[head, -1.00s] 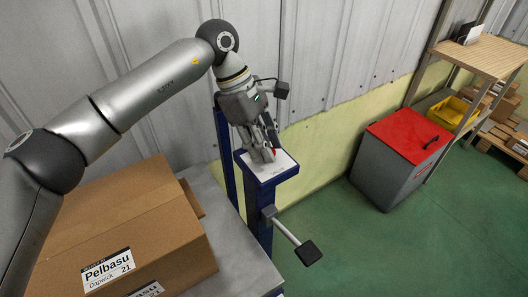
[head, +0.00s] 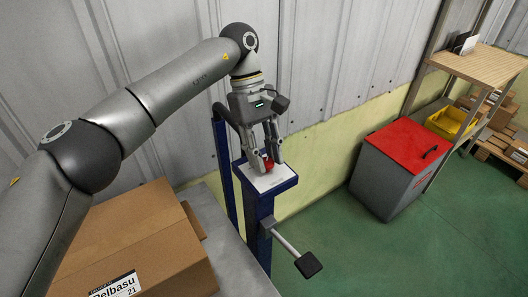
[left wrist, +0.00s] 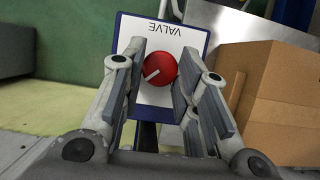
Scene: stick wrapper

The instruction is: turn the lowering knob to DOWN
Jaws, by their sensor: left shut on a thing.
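The red knob (head: 268,164) sits on a white plate (head: 279,181) on top of a blue post. In the left wrist view the knob (left wrist: 161,68) is round with a white line, which points to the lower left of the picture. The word VALVE reads upside down on the plate (left wrist: 150,95) there. I can make out no DOWN mark. My left gripper (head: 264,161) reaches down from above and is shut on the knob, one finger on each side. My right gripper is not in view.
A black-ended lever (head: 308,264) sticks out from the post below the plate. A cardboard box (head: 140,240) stands on the grey surface at left. A grey bin with a red lid (head: 405,145) and a wooden shelf (head: 480,57) stand at right. Green floor between is clear.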

